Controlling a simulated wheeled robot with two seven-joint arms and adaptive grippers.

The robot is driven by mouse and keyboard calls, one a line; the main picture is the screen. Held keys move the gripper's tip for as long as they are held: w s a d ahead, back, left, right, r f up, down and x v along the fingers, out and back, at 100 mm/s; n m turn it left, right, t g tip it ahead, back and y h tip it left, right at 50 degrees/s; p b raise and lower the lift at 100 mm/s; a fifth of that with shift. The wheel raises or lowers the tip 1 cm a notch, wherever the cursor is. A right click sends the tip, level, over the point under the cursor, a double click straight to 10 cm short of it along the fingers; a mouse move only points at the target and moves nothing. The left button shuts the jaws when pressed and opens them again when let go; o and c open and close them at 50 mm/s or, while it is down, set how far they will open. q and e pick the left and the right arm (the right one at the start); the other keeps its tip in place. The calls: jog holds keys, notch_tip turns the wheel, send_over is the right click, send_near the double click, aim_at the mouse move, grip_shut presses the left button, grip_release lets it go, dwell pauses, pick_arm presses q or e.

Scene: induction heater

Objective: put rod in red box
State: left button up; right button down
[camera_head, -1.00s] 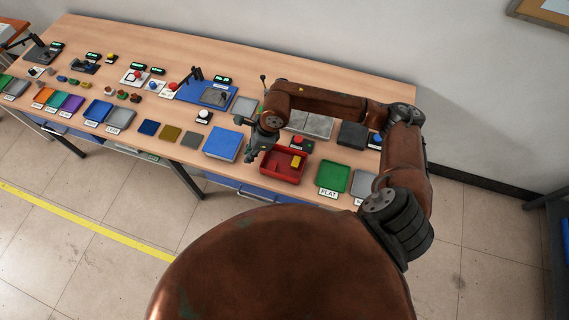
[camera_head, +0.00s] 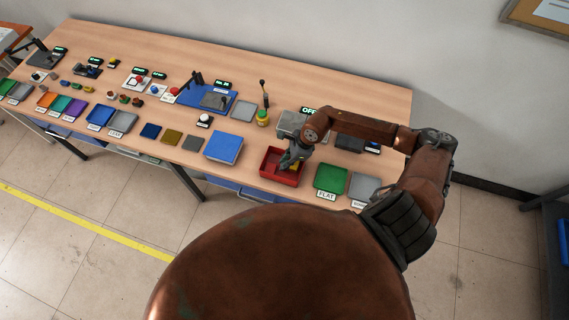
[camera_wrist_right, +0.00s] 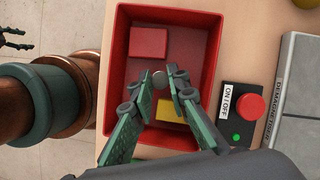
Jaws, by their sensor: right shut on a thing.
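The red box (camera_head: 267,168) stands near the table's front edge and shows from above in the right wrist view (camera_wrist_right: 122,60). A red block (camera_wrist_right: 148,42) and a yellow block (camera_wrist_right: 171,110) lie inside it. My right gripper (camera_head: 288,163) is over the box, pointing down. In the right wrist view its fingers (camera_wrist_right: 160,82) are shut on the rod (camera_wrist_right: 159,79), of which only a small grey round end shows. I cannot tell whether the rod touches the box floor. Part of my left gripper (camera_wrist_right: 15,39) shows at the left edge of the wrist view.
The green FLAT tray (camera_head: 331,178) is right of the box, the blue block (camera_head: 224,147) left.

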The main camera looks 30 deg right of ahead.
jog(key=shift+f, duration=0.75)
jog(key=shift+f, duration=0.1)
jog(key=c, duration=1.8)
grip_release()
jog(key=shift+c, duration=0.2)
jog(key=shift+r, duration=0.25)
jog(key=b+v, duration=0.1)
jog(key=v, duration=1)
jog(key=shift+r, duration=0.35)
jog(key=shift+d, duration=0.1)
